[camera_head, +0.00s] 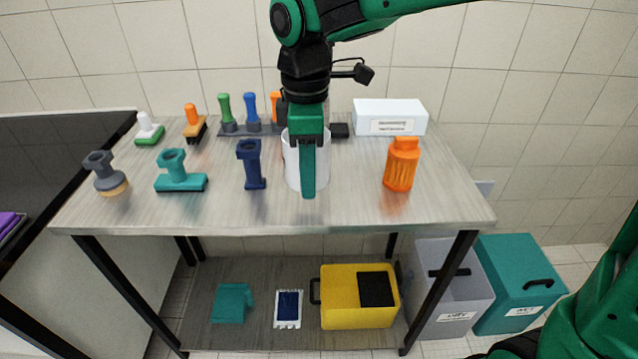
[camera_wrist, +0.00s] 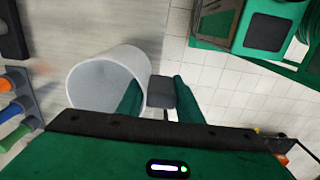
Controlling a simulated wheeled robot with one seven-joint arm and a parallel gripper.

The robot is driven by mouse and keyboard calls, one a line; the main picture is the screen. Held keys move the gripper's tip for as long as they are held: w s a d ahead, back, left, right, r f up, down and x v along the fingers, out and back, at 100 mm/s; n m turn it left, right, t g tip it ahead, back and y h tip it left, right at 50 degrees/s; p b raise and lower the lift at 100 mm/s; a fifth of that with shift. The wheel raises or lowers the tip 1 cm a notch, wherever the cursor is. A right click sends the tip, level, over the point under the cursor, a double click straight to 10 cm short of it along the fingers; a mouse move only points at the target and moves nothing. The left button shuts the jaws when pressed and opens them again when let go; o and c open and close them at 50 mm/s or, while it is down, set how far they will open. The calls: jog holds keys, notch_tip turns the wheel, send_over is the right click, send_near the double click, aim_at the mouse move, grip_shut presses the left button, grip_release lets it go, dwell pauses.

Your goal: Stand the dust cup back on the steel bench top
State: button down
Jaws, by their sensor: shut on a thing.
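The dust cup is a white, open-topped cylinder (camera_head: 323,167), in the middle of the head view over the steel bench top (camera_head: 350,205). It looks upright; whether its base touches the bench I cannot tell. My gripper (camera_head: 308,180) comes down from above and is shut on the cup's near side, hiding part of its front. In the wrist view the cup's open mouth (camera_wrist: 90,80) looks empty apart from a green finger at its rim. My gripper (camera_wrist: 160,95) there has a finger on each side of the wall, with a dark pad just outside it.
A navy tool (camera_head: 251,165) stands left of the cup, and an orange knobbed container (camera_head: 401,164) right of it. Behind are a rack of coloured handles (camera_head: 250,130) and a white box (camera_head: 390,117). Bare bench lies in front and to the right. A yellow bin (camera_head: 340,315) sits below.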

aim_at(320, 186)
jog(key=w+f, duration=0.1)
jog(key=w+d+f, duration=0.1)
jog(key=w, duration=0.1)
jog(key=w+d+f, duration=0.1)
jog(key=shift+w+d+f, duration=0.1)
jog(key=shift+w+d, duration=0.1)
jog(key=shift+w, duration=0.15)
jog(key=shift+f, duration=2)
jog(key=c, duration=1.3)
grip_release()
jog(key=shift+f, duration=0.1)
jog(key=shift+o, duration=0.2)
notch_tip(320, 186, up, 12)
